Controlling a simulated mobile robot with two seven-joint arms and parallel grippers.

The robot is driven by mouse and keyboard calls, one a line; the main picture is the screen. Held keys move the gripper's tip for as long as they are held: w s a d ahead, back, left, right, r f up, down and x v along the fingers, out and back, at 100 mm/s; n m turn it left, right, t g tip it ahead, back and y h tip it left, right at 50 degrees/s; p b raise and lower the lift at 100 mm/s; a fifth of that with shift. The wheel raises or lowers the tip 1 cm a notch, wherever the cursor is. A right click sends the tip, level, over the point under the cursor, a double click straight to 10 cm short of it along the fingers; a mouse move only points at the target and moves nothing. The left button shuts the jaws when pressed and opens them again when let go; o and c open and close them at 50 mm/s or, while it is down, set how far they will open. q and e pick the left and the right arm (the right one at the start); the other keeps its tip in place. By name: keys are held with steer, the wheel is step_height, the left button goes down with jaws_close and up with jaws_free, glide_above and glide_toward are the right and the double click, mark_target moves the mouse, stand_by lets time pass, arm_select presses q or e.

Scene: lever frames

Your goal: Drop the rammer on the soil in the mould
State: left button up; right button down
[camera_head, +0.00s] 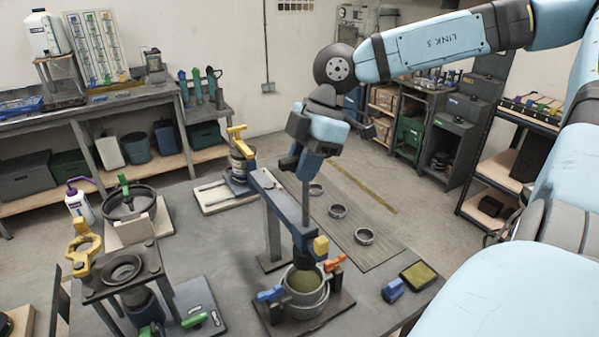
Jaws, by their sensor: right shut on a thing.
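The mould (306,306) is a grey metal cylinder on a dark base plate at the lower middle of the table. Greenish-brown soil (303,281) shows inside its open top. Blue and orange clamps sit at its sides. The rammer (306,205) shows as a slim, dark, upright rod above the mould. My right gripper (308,160) points down from above and is shut on the rammer's upper part. My left gripper is not in view.
A blue lever frame (273,192) stands beside the mould, its beam reaching over it. Metal rings (364,236) lie on a mat behind right. A blue block (393,289) and sponge-like pad (418,274) lie right.

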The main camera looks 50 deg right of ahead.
steer(key=shift+w+r, duration=0.15)
steer(key=shift+r, duration=0.15)
steer(key=c, duration=1.4)
jaws_free()
steer(key=o, duration=0.3)
steer(key=shift+o, duration=0.3)
steer(key=b+v, duration=0.1)
steer(key=v, duration=1.2)
steer(key=shift+s+r, duration=0.3)
steer(key=shift+r, duration=0.05)
